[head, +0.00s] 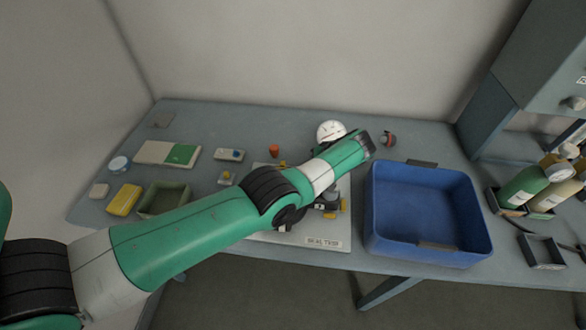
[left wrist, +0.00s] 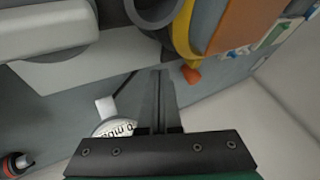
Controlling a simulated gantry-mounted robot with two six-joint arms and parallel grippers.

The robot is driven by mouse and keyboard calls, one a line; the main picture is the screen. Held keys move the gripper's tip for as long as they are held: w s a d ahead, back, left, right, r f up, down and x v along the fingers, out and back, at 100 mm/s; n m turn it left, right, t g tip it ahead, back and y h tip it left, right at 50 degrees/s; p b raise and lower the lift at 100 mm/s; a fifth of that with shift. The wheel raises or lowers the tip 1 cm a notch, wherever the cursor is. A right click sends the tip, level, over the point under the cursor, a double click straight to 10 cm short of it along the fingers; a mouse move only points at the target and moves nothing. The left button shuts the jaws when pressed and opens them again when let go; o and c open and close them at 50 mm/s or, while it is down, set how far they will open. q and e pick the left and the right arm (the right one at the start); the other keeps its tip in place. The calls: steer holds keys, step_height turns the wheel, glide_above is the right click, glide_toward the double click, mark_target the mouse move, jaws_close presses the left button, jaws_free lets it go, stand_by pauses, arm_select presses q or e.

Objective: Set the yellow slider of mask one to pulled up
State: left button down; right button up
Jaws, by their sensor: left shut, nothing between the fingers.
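My left arm reaches across the table in the head view and covers most of the board (head: 335,230) whose label appears to read "SEAL TEST". Dark parts with small yellow pieces (head: 343,205) show beside the arm over the board; I cannot tell which mask they belong to. In the left wrist view my left gripper (left wrist: 160,73) is shut and empty.
A blue bin (head: 425,245) stands right of the board. A round white gauge (head: 330,131) is behind the arm. A green tray (head: 165,198), yellow block (head: 124,200) and white-green box (head: 168,153) lie left. Bottles (head: 522,187) stand at the far right.

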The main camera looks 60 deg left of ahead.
mark_target(283, 165)
arm_select(q)
steer(key=shift+x, duration=1.1)
steer(key=shift+s+a+r+p, duration=0.2)
steer(key=shift+s+p, duration=0.25)
steer(key=shift+p, duration=0.15)
steer(key=shift+s+a+r+p, duration=0.2)
steer(key=shift+s+p, duration=0.2)
steer(key=shift+p, duration=0.15)
steer(key=shift+s+a+f, duration=0.2)
steer(key=shift+s+a, duration=0.25)
steer(key=shift+s, duration=0.35)
arm_select(e)
steer(key=shift+r, duration=0.85)
